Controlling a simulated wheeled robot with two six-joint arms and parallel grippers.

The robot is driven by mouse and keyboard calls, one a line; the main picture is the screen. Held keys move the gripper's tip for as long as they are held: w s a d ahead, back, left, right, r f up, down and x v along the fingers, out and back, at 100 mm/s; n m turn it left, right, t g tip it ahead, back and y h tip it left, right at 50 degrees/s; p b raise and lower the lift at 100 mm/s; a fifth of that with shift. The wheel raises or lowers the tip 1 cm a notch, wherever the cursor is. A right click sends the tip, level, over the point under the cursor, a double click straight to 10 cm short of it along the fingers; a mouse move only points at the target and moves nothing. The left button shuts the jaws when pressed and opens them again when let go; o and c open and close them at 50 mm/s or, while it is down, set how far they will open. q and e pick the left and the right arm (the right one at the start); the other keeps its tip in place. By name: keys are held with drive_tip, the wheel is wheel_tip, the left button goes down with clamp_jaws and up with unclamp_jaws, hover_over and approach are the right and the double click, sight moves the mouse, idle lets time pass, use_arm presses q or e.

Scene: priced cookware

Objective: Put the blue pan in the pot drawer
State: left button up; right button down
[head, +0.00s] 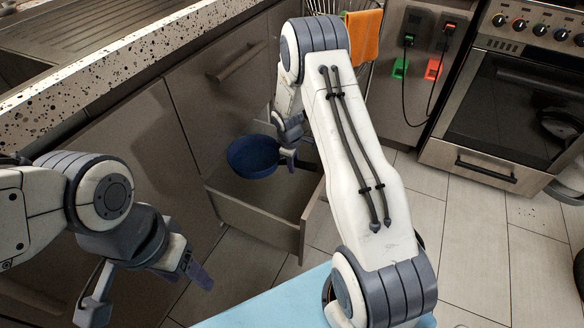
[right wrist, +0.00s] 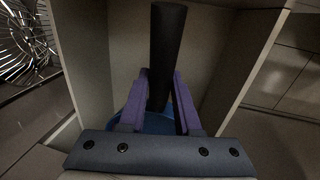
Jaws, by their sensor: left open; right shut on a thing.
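The blue pan (head: 253,157) is over or in the open pot drawer (head: 254,222), near its cabinet end; I cannot tell whether it touches the drawer floor. My right gripper (head: 289,151) is shut on the pan's dark handle. In the right wrist view the handle (right wrist: 167,55) stands between the purple fingers of my right gripper (right wrist: 163,98), with a little of the blue pan (right wrist: 157,123) below and the drawer walls (right wrist: 93,50) around. My left gripper (head: 147,288) is open and empty at the lower left, away from the pan.
A speckled countertop (head: 120,62) with a sink runs along the upper left above grey cabinets. An orange towel (head: 364,34) hangs behind my right arm. An oven (head: 510,100) stands at the right. The tiled floor (head: 470,235) between is clear. A light blue surface (head: 275,303) is at the bottom.

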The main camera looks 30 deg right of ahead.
wheel_tip(320, 180, down, 22)
drive_tip(key=b, duration=2.1)
drive_tip(key=shift+w+r, duration=0.1)
drive_tip(key=shift+r, duration=0.1)
drive_tip(key=shift+f+p, duration=0.1)
drive_tip(key=shift+p, duration=0.2)
drive_tip(key=shift+c, duration=0.2)
unclamp_jaws()
drive_tip(key=shift+f, duration=0.1)
